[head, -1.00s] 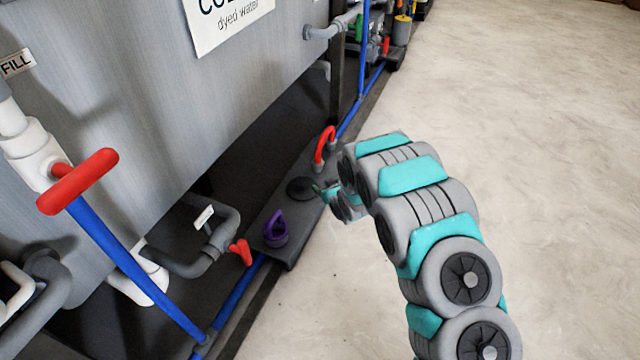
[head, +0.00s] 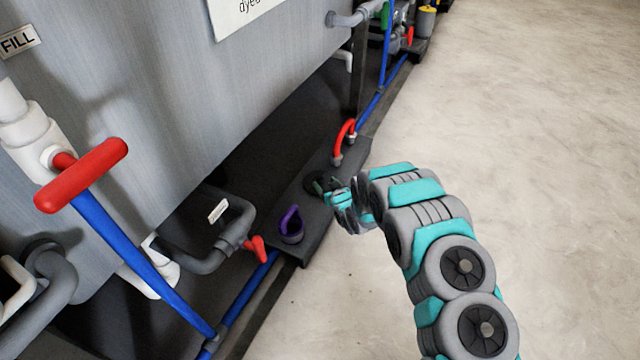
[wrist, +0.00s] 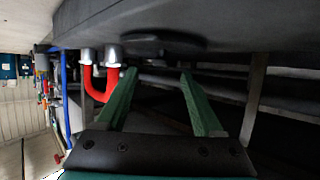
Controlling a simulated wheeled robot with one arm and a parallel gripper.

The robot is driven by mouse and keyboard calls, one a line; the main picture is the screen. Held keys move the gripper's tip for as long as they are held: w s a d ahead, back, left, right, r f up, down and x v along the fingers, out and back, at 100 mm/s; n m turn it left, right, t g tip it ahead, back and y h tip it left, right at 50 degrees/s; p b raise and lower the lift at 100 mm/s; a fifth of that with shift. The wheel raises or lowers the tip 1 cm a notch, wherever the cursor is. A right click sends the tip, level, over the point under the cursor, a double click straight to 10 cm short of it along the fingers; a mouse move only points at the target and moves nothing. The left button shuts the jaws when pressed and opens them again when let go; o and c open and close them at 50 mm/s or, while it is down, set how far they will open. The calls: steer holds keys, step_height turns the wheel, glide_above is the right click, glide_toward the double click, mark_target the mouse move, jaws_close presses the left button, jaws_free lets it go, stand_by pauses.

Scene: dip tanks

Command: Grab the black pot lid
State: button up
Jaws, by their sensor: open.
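The black pot lid (head: 313,183) is a dark round disc lying on a dark low shelf (head: 300,248), between a purple-handled object and a red curved handle. My gripper (head: 328,188) is at the lid's right side in the head view and covers part of it. In the wrist view the lid (wrist: 155,43) shows as a dark disc at the top, just beyond and between the open green fingertips of my gripper (wrist: 158,73). Nothing is between the fingers. I cannot tell whether a finger touches the lid.
The purple-handled object (head: 291,226) and the red curved handle (head: 344,138) stand on the same shelf. A large grey tank (head: 200,110) rises at the left, with a red valve handle (head: 82,175) and blue pipes. The pale floor (head: 530,130) at the right is clear.

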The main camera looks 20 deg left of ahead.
mark_target(321, 179)
steer(key=x, duration=0.3)
steer(key=shift+s+f, duration=0.1)
steer(key=shift+f, duration=0.1)
steer(key=shift+w+a+b, duration=0.3)
steer(key=shift+w+a, duration=0.15)
steer(key=shift+w, duration=0.05)
steer(key=shift+f, duration=0.1)
jaws_close()
